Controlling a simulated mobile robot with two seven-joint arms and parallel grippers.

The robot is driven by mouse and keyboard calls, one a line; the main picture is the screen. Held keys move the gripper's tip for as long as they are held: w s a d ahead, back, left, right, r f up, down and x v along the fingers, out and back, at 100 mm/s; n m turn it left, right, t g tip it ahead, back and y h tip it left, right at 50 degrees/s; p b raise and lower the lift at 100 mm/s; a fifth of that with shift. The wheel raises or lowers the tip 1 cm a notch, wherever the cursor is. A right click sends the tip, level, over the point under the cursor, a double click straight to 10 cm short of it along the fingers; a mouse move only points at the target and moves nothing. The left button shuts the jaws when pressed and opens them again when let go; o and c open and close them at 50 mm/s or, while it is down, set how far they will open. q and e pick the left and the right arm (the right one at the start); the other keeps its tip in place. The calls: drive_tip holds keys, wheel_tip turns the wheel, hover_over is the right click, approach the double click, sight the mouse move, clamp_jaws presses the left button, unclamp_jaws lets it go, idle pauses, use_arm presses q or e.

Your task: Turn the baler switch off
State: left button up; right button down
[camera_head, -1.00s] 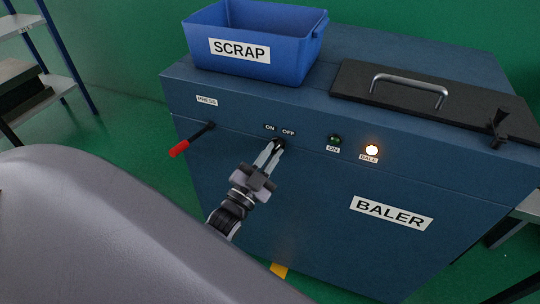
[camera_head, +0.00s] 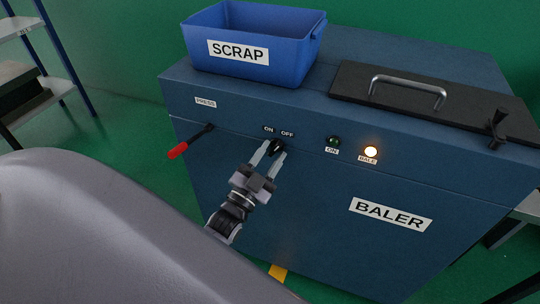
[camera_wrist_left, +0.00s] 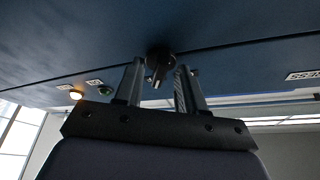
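The baler switch is a black rotary knob (camera_head: 277,147) on the blue baler front, below the ON label (camera_head: 268,129) and OFF label (camera_head: 287,134). In the head view its handle seems to lean toward OFF; its exact angle is hard to tell. My left gripper (camera_head: 274,150) is open, with one finger on each side of the knob and visible gaps. In the left wrist view the knob (camera_wrist_left: 159,60) sits between and just beyond the open fingertips (camera_wrist_left: 160,68). My right gripper is not in view.
The green ON lamp (camera_head: 333,141) looks dark; the BALE lamp (camera_head: 371,151) glows. A red-handled press lever (camera_head: 178,151) is left of the switch. A blue SCRAP bin (camera_head: 299,62) and a black lid with handle (camera_head: 350,82) are on top.

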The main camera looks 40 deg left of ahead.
use_arm(q)
drive_tip(key=v, duration=0.7)
drive_tip(key=shift+d, duration=0.1)
idle(0.5)
drive_tip(key=s+d+f+n+g+h+p, duration=0.3)
drive_tip(key=s+d+f+g+p, duration=0.2)
drive_tip(key=s+d+g+p, duration=0.3)
drive_tip(key=s+d+g, duration=0.1)
drive_tip(key=s+g, duration=0.2)
drive_tip(key=shift+s+d+f, duration=0.2)
drive_tip(key=shift+s+d, duration=0.05)
drive_tip(key=shift+s, duration=0.05)
idle(0.4)
